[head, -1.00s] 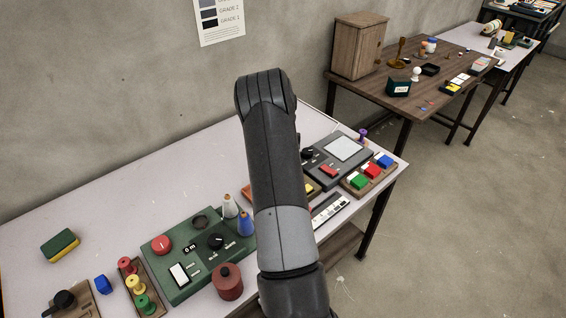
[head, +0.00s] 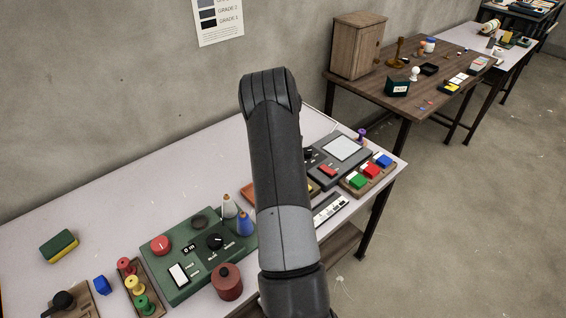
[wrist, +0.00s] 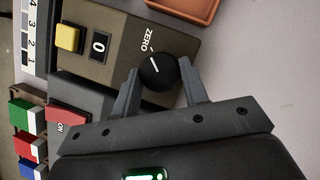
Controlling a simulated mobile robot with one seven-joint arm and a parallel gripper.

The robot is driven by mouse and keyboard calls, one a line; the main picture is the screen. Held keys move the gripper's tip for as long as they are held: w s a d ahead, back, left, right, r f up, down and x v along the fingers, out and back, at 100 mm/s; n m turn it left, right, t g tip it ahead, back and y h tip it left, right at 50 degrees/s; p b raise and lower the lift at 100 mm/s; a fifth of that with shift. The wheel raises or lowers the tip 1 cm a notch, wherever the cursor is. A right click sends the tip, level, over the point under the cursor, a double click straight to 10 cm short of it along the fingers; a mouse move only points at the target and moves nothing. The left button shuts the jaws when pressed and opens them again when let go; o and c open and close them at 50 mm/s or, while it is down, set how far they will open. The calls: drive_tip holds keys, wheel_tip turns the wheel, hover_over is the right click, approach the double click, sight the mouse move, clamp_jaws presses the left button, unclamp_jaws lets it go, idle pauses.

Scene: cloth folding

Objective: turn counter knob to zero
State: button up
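The counter is a brown-grey box (wrist: 115,50) in the wrist view, with a yellow button (wrist: 68,38) and a small window (wrist: 99,45) reading 0. Its round black knob (wrist: 157,72) sits beside the printed word ZERO. The white line on the knob is slanted and does not point straight at the ZERO mark. My gripper (wrist: 160,82) has one finger on each side of the knob. The fingers are apart, with a narrow gap seeming to show on the right; contact on the left is unclear. In the head view my arm hides the counter and gripper.
In the wrist view, a grey device (wrist: 85,93) with a red button lies beside the counter, and an orange-brown tray (wrist: 185,8) is beyond. In the head view, a green panel (head: 180,285) and red pot (head: 227,283) stand left of my arm.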

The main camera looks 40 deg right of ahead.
drive_tip(key=o, duration=0.4)
drive_tip(key=shift+o, duration=0.2)
drive_tip(key=v, duration=1)
drive_tip(key=shift+r, duration=0.35)
drive_tip(key=shift+d, duration=0.1)
